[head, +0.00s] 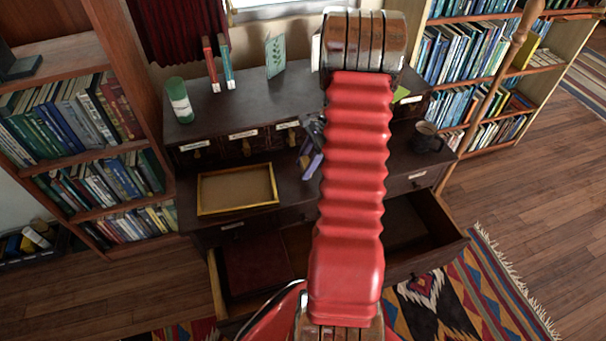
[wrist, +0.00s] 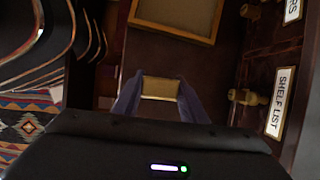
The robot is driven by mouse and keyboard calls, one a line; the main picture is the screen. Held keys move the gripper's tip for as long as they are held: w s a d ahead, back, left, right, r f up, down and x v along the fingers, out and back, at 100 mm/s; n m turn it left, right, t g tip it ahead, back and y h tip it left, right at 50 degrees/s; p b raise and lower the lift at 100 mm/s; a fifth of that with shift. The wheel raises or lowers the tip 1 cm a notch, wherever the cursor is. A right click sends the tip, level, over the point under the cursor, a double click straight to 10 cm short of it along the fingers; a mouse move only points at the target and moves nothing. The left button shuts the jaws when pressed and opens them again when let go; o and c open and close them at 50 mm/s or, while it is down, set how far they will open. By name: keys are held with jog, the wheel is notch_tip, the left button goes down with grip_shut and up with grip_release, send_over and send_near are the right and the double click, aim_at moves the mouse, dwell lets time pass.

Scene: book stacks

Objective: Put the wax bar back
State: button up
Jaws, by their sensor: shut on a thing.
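My gripper (wrist: 160,82) is shut on a small yellowish-tan block, which looks like the wax bar (wrist: 160,89). In the wrist view the block sits between the two bluish-purple fingers, over a dark surface. In the head view my gripper (head: 311,163) is partly hidden behind my red arm, in front of the small labelled drawers, and I cannot make out the bar there. A shallow wood-framed tray (head: 238,209) lies on the desk to the left of my gripper. Its framed edge (wrist: 172,30) also shows at the top of the wrist view.
On the desk are a green cylinder (head: 180,102), thin red (head: 211,66) and blue (head: 226,66) books, a card (head: 275,58) and a dark mug (head: 426,141). Bookshelves flank the desk.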

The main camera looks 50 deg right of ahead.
jog(key=shift+f, duration=1.85)
jog(key=shift+f, duration=0.1)
jog(key=o, duration=1.3)
jog(key=shift+c, duration=0.2)
jog(key=v, duration=1.2)
